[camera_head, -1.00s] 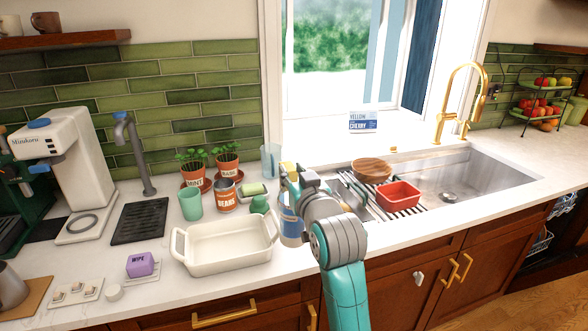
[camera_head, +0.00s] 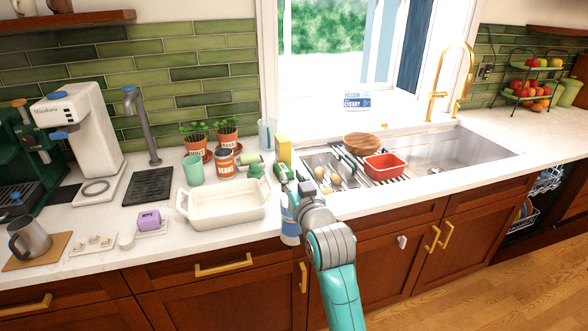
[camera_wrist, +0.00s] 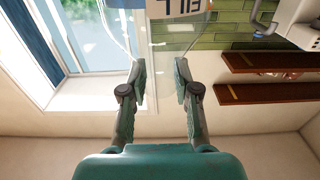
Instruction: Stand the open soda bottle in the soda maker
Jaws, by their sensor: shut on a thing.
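The clear soda bottle with a blue and white label (camera_head: 289,228) is held in my gripper in front of the counter's edge, partly hidden by my arm. In the wrist view the clear bottle (camera_wrist: 165,45) lies between the two fingers of my gripper (camera_wrist: 160,85), its label text upside down. Its mouth is not clear to see. My gripper (camera_head: 291,192) is shut on it. The white soda maker (camera_head: 82,130) stands at the left of the counter, with a blue button on top and a ringed base (camera_head: 96,188). It is well apart from the bottle.
A white baking dish (camera_head: 222,218), a purple wipe box (camera_head: 149,219), a beans can (camera_head: 224,163) and a green cup (camera_head: 193,169) stand between bottle and soda maker. A grey tap (camera_head: 142,125) rises beside the maker. A steel mug (camera_head: 30,238) is front left.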

